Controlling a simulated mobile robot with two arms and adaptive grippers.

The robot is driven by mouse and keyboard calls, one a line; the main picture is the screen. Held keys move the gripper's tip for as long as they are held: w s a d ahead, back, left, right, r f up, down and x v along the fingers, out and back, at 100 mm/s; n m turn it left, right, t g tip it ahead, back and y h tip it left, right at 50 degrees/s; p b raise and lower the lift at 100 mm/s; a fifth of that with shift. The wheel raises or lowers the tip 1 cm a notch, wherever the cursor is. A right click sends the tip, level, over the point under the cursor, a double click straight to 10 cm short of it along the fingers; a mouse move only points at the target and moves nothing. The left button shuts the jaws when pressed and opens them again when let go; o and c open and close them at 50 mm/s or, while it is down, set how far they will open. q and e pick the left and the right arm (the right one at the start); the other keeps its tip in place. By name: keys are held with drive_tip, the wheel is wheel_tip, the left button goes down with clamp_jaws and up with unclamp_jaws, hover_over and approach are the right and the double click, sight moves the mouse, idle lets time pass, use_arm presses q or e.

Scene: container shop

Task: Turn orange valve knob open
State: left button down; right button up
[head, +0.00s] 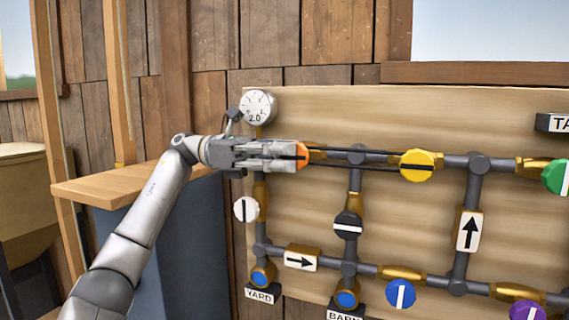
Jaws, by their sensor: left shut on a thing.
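The orange valve knob (304,154) sits on the upper pipe of the wooden pipe board, at the left end. My left gripper (294,155) reaches in from the left and is shut on the orange knob. Its fingers cover most of the knob, so only an orange edge shows and the knob's marker line is hidden. My right gripper is not in view.
A yellow knob (418,165) is right along the same pipe. A white knob (246,209), a black knob (348,225), a blue knob (400,293) and a green knob (558,177) are nearby. A gauge (258,107) is above my gripper. A wooden ledge (115,187) lies left.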

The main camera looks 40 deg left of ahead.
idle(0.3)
use_arm(q)
drive_tip(key=c, duration=1.4)
unclamp_jaws()
drive_tip(key=v, duration=0.7)
drive_tip(key=shift+a, duration=0.15)
drive_tip(key=shift+s+a, duration=0.1)
drive_tip(key=shift+a, duration=0.05)
